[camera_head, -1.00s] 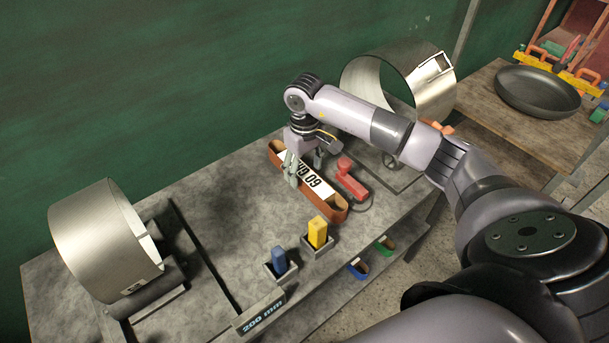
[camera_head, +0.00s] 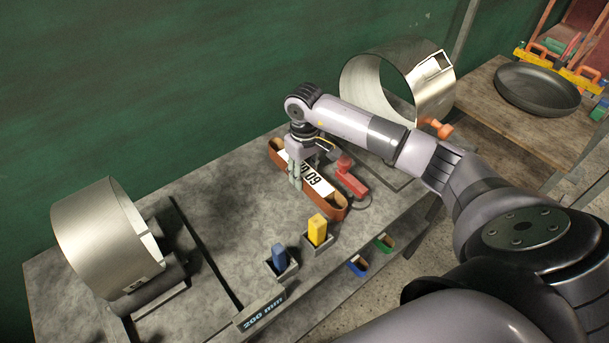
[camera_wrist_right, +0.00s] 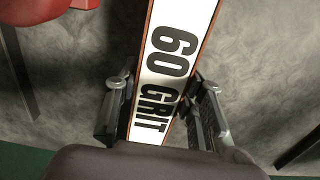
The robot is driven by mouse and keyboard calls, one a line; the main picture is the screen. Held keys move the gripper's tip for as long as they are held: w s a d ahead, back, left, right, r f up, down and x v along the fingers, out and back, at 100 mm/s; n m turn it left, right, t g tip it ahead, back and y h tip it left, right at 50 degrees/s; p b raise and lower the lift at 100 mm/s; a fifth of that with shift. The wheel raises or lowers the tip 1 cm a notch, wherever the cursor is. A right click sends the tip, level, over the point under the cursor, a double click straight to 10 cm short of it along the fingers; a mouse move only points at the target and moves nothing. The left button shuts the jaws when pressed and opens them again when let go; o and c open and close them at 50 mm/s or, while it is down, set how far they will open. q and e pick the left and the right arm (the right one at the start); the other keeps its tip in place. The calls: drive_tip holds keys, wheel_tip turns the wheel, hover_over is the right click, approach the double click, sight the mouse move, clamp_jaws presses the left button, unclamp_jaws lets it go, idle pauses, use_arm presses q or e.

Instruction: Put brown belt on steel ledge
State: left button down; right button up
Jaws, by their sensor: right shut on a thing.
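The brown belt (camera_head: 325,201) is a long narrow loop with a white "60 GRIT" label. It lies on the grey bench top in the head view, and its label strip (camera_wrist_right: 183,40) runs down the wrist view. My right gripper (camera_head: 296,182) points down over the belt's far half, shut on it. In the right wrist view one finger is on each side of the label strip. The belt appears to be still on the bench. A grey lower ledge (camera_head: 330,290) runs along the bench's front; I cannot tell for certain whether it is the steel ledge. My left gripper is out of view.
A red tool (camera_head: 349,178) lies close right of the belt. Yellow (camera_head: 317,231) and blue (camera_head: 279,257) blocks stand in small holders in front. Blue (camera_head: 358,267) and green (camera_head: 384,243) loops sit on the lower ledge. Large metal drums stand left (camera_head: 105,235) and behind (camera_head: 385,80).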

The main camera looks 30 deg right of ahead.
sight(305, 169)
clamp_jaws()
wheel_tip(305, 169, up, 20)
drive_tip(key=b, duration=0.2)
drive_tip(key=s+a+f, duration=0.4)
drive_tip(key=s+a, duration=0.2)
drive_tip(key=s, duration=0.1)
drive_tip(key=s+a+f+m, duration=0.1)
drive_tip(key=s+a+f, duration=0.3)
drive_tip(key=s+a, duration=0.3)
drive_tip(key=shift+s+a+f, duration=0.2)
drive_tip(key=shift+s+f, duration=0.1)
drive_tip(key=shift+s, duration=0.2)
